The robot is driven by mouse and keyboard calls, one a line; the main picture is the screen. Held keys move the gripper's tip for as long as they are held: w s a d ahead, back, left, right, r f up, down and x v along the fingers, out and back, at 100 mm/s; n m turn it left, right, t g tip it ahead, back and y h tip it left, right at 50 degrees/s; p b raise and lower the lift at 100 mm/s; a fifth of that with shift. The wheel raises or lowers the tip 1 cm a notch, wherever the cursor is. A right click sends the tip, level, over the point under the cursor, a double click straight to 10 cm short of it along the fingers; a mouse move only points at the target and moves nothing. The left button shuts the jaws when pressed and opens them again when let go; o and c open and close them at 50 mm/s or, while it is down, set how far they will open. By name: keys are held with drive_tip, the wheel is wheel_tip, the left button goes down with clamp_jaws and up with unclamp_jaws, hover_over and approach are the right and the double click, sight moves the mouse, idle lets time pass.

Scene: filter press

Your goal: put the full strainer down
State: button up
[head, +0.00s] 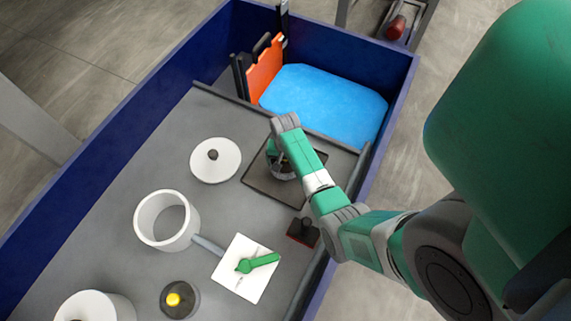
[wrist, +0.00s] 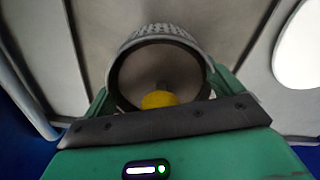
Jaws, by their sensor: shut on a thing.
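My gripper (wrist: 160,88) is shut on the strainer (wrist: 158,32), a grey perforated round basket held between the two green fingers in the wrist view. The strainer's inside looks grey, with a yellow lump (wrist: 158,99) at the near side; I cannot tell how full it is. In the head view my gripper (head: 277,156) points down over a dark square tray (head: 262,195), with the strainer (head: 282,172) largely hidden beneath it. I cannot tell whether the strainer touches the tray.
A blue pool (head: 325,98) and an orange panel (head: 264,68) lie behind a low ledge. A white lid (head: 215,160), white pot (head: 167,219), dark-red block (head: 303,232), green-handled item on a white sheet (head: 246,268) and yellow-knobbed round thing (head: 178,299) stand nearby.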

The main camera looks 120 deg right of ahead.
drive_tip(key=shift+f, duration=0.7)
drive_tip(key=shift+f, duration=0.2)
drive_tip(key=o, duration=1)
drive_tip(key=shift+o, duration=0.2)
wheel_tip(320, 180, up, 12)
drive_tip(key=p, duration=0.5)
drive_tip(key=shift+r+p, duration=0.2)
drive_tip(key=shift+p, duration=0.1)
